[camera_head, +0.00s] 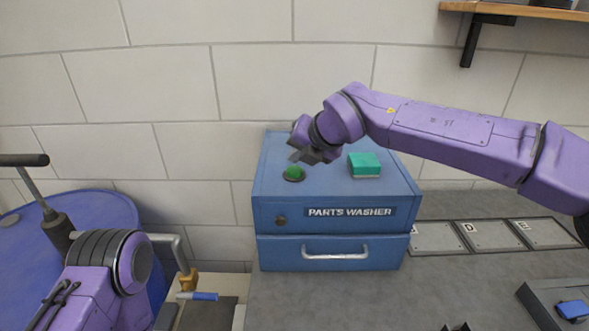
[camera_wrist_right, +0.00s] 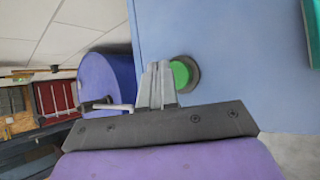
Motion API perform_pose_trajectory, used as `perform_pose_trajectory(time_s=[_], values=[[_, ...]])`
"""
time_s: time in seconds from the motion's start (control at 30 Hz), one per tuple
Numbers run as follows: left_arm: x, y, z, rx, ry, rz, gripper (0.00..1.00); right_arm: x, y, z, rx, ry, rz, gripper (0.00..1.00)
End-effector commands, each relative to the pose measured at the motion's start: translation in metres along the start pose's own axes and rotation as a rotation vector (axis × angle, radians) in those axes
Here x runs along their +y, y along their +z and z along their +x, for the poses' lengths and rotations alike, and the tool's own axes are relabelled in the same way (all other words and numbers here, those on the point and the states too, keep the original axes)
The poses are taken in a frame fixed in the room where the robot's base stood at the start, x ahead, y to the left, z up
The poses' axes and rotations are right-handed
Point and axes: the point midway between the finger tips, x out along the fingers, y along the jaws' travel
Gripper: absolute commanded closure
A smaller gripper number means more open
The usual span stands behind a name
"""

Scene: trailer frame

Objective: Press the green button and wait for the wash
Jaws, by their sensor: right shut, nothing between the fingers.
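The blue parts washer (camera_head: 330,225) stands on the grey worktop against the wall, its drawer closed. A round green button (camera_head: 293,173) in a dark ring sits on its top, at the left. My right gripper (camera_head: 296,157) is shut and empty, just above and behind the button in the head view. In the right wrist view, the shut fingertips (camera_wrist_right: 157,68) are beside the green button (camera_wrist_right: 180,75) and partly cover its edge. I cannot tell whether they touch it or whether it is pressed down. My left arm shows at lower left; its gripper is out of view.
A teal block (camera_head: 364,165) lies on the washer's top, right of the button. Grey lettered plates (camera_head: 490,235) lie right of the washer. A blue drum (camera_head: 30,260) stands at left. A wooden shelf (camera_head: 530,10) hangs at upper right. The worktop's front is mostly clear.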

Motion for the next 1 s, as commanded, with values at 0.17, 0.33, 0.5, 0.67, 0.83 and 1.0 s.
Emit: perform_pose_trajectory(time_s=[0.17, 0.33, 0.5, 0.67, 0.83, 1.0], values=[[0.0, 0.0, 0.0, 0.0, 0.0, 0.0, 0.65, 0.0, 0.0, 0.0, 0.0, 0.0, 0.0, 1.0], [0.0, 0.0, 0.0, 0.0, 0.0, 0.0, 0.65, 0.0, 0.0, 0.0, 0.0, 0.0, 0.0, 1.0], [0.0002, 0.0006, 0.0015, 0.0, 0.0, 0.0, 0.65, -0.001, -0.001, 0.0013, 0.0, 0.0, 0.0, 1.0], [0.0006, 0.0029, 0.0072, 0.0, 0.0, 0.0, 0.65, -0.0043, -0.0044, 0.0059, 0.0, 0.0, 0.0, 1.0], [0.0006, 0.0028, 0.0067, 0.0, 0.0, 0.0, 0.65, -0.004, -0.0042, 0.0056, -0.001, 0.001, -0.001, 1.0], [0.0006, 0.0028, 0.0068, 0.0, 0.0, 0.0, 0.65, -0.0042, -0.0043, 0.0057, 0.0, 0.0, 0.0, 1.0]])
